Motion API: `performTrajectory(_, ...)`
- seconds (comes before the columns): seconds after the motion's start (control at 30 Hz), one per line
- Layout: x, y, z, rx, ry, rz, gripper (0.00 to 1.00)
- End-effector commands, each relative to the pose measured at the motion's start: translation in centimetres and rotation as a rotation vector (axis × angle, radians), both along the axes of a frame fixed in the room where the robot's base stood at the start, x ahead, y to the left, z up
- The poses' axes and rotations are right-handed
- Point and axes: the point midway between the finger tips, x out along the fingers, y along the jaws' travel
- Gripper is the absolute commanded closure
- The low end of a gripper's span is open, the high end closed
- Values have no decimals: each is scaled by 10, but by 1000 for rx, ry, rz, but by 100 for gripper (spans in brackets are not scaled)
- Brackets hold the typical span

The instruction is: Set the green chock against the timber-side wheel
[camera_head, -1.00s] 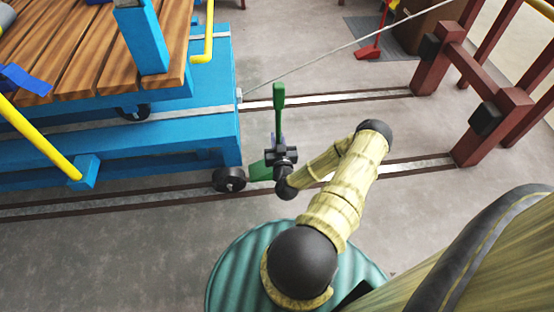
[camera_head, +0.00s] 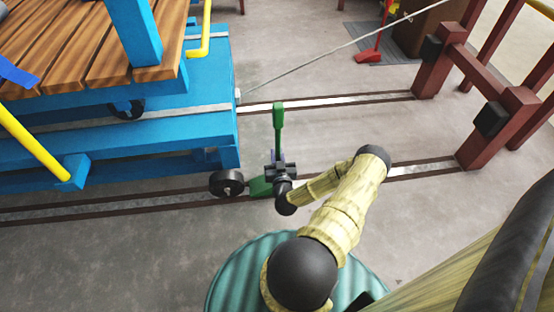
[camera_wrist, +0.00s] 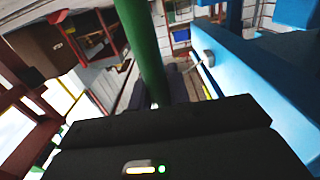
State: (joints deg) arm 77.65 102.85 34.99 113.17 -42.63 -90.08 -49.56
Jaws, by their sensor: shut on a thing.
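The green chock (camera_head: 261,187) sits low at the near rail, just right of the black wheel (camera_head: 227,183) under the blue cart's near corner. Its upright green handle (camera_head: 278,117) rises above my gripper (camera_head: 279,167). My gripper is shut on the chock's handle; the green bar (camera_wrist: 146,55) also stands between the fingers in the wrist view. The chock appears touching or very close to the wheel; the exact contact I cannot tell. The chock's lower part is partly hidden by my wrist.
The blue cart (camera_head: 190,123) with a wooden deck stands at left. A taut cable (camera_head: 330,55) runs from it to the upper right. Two rails (camera_head: 340,99) cross the floor. A dark red buffer frame (camera_head: 492,118) stands at right.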

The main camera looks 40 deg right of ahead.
Motion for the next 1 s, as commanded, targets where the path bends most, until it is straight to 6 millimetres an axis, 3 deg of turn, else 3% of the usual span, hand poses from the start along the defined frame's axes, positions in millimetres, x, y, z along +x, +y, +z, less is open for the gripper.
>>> performTrajectory(0.47, 1, 0, -8, -2, -6, 1, 100)
performTrajectory(0.5, 0, 0, -9, -1, 0, 1, 78)
performTrajectory(0.6, 0, 0, -9, -1, 0, 1, 60)
performTrajectory(1.0, -2, 2, -6, 0, 0, 2, 60)
